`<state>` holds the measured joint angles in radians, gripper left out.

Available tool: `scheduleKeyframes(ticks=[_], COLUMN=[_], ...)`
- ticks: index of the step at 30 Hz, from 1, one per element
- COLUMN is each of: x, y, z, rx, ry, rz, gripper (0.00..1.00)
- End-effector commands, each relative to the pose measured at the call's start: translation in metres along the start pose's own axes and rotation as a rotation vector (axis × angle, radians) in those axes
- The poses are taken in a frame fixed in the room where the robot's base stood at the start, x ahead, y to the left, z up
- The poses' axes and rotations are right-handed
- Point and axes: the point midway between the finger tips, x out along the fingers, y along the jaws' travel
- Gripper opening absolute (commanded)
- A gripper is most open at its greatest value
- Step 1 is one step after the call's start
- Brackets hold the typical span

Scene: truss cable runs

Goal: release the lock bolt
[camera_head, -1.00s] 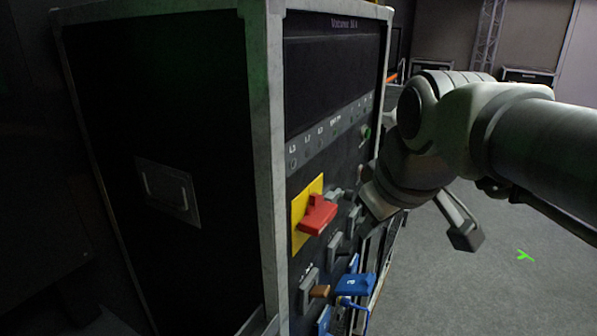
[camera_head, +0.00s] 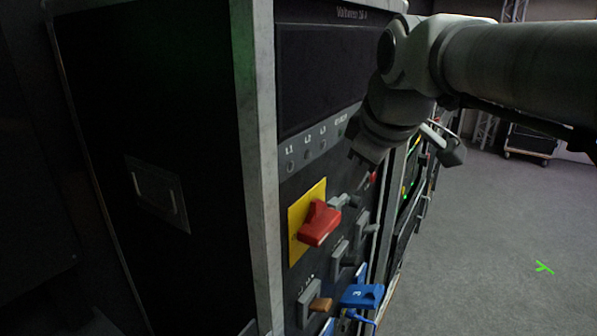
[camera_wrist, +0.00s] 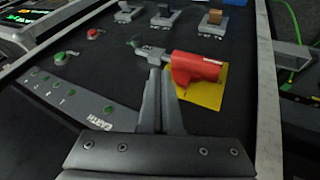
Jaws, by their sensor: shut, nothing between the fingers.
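A red rotary handle (camera_head: 318,222) sits on a yellow plate (camera_head: 296,238) on the rack's front panel. A small grey lock bolt (camera_head: 340,201) lies beside the handle. In the wrist view the bolt (camera_wrist: 150,52) stretches left from the red handle (camera_wrist: 196,67), up to it, and the yellow plate (camera_wrist: 207,94) shows below. My gripper (camera_wrist: 160,72) is shut and empty, its fingertips appearing just below the bolt in that view; I cannot tell whether they touch it. In the head view the fingers are not clear at the end of my arm, above the bolt.
Below the handle are grey sockets, an orange-brown plug (camera_head: 320,304) and a blue plug (camera_head: 361,296). A red button (camera_wrist: 93,33) and several green-marked sockets lie left in the wrist view. The rack's metal edge (camera_wrist: 267,90) is right. Open floor (camera_head: 500,240) lies right of the rack.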

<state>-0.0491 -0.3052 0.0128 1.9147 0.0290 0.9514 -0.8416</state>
Motion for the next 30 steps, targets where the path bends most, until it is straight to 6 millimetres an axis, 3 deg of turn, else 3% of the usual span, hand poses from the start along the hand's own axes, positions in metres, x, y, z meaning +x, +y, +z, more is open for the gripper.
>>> scheduleKeyframes(ticks=[5,17,24,30], x=[0.018,0.102,0.119,0.123], y=[-0.001,-0.001,0.025,0.032], z=[0.001,0.002,0.003,0.004], rx=[0.001,0.002,0.002,0.002], ry=[-0.003,-0.004,-0.001,0.001], rz=[-0.003,-0.004,-0.001,0.0], gripper=[0.0,0.0,0.0,0.0])
